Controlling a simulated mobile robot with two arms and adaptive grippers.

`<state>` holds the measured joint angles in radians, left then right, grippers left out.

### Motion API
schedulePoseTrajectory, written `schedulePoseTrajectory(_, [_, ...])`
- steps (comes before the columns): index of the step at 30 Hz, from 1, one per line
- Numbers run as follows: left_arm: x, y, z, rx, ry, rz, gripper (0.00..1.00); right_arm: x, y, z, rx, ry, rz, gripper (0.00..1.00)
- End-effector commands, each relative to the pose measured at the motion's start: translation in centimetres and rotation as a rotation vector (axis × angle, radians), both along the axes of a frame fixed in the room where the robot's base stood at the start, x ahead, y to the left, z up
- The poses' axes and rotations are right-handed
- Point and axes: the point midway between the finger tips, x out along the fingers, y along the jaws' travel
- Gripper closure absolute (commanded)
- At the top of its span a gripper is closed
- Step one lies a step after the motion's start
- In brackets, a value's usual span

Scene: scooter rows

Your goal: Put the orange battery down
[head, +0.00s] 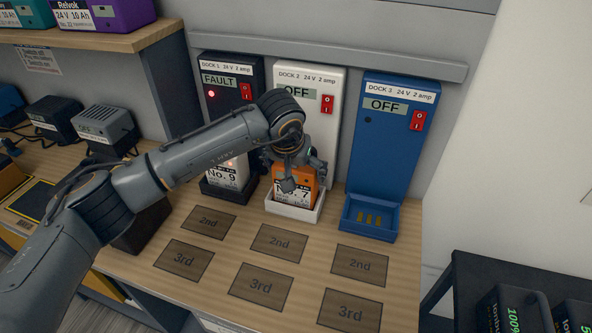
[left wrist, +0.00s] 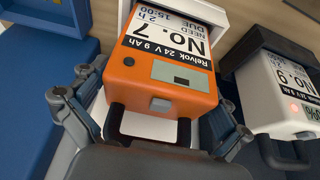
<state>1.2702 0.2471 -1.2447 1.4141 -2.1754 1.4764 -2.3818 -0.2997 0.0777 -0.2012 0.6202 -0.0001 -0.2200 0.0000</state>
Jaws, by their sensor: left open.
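The orange battery (head: 306,182), labelled No. 7, stands in the white tray (head: 293,213) of the white Dock 2 (head: 316,84), whose display reads OFF. In the left wrist view the orange battery (left wrist: 170,70) shows its label, a grey panel and a black handle. My left gripper (head: 292,172) is at the battery's upper end and partly hides it. In the left wrist view my left gripper (left wrist: 150,115) is open, with one finger on each side of the handle, apart from it. My right gripper is not in view.
A white No. 9 battery (left wrist: 275,95) stands left of it in black Dock 1 (head: 234,72), which reads FAULT with a red light. Blue Dock 3 (head: 389,140) is empty and reads OFF. Marked 2nd and 3rd squares (head: 261,286) in front are bare. A dark rack (head: 480,265) holds batteries at right.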

Motion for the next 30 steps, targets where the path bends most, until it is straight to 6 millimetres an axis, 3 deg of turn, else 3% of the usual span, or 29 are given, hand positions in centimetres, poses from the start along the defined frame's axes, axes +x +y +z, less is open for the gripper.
schedulePoseTrajectory(5, [-0.2, 0.1, 0.9, 0.0, -0.002, 0.0, 0.0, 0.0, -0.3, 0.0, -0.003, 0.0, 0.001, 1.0])
schedulePoseTrajectory(15, [-2.7, 0.9, 7.3, -0.001, -0.006, -0.001, 0.0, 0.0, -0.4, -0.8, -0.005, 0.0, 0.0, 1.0])
schedulePoseTrajectory(21, [-3.9, 1.3, 10.2, 0.0, -0.002, 0.0, 0.0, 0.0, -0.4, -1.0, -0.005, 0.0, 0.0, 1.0])
schedulePoseTrajectory(30, [-4.4, 1.4, 11.2, 0.0, 0.0, 0.0, 0.0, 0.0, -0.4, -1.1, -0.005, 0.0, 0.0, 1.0])
